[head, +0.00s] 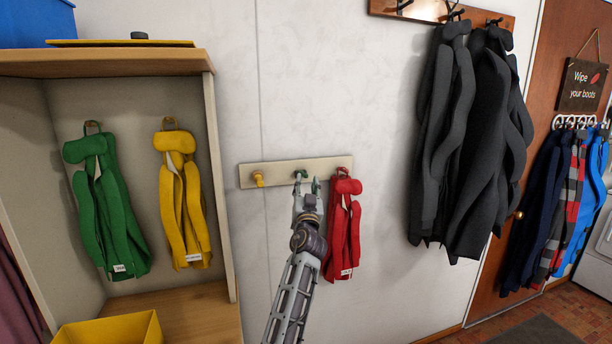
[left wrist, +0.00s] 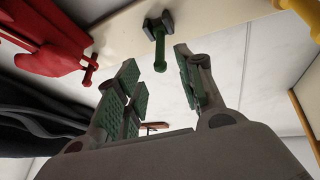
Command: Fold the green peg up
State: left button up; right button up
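The green peg (head: 303,174) is in the middle of the cream peg rail (head: 280,170) on the wall. In the left wrist view the green peg (left wrist: 160,52) sticks out from its dark bracket, with nothing hanging on it. My left gripper (head: 307,184) is right at the peg in the head view and partly covers it. In the left wrist view the left gripper (left wrist: 158,84) has its green-padded fingers spread apart. The peg's round end lies in line with the gap, just beyond the fingertips, and no contact shows. My right gripper is not in view.
A red jacket (head: 343,230) hangs on the rail just right of my gripper. A yellow peg (head: 257,179) is at the rail's left end. A wooden cubby (head: 222,180) with green and yellow jackets stands left. Dark coats (head: 470,140) hang at right. The wall below the rail is clear.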

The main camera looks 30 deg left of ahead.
aim_at(306, 175)
pick_arm(q)
jog(key=shift+p+x, duration=0.5)
jog(key=shift+x, duration=1.8)
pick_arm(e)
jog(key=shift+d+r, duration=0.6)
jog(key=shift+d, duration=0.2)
pick_arm(q)
jog(key=shift+c, duration=0.3)
jog(key=c, duration=0.7)
grip_shut()
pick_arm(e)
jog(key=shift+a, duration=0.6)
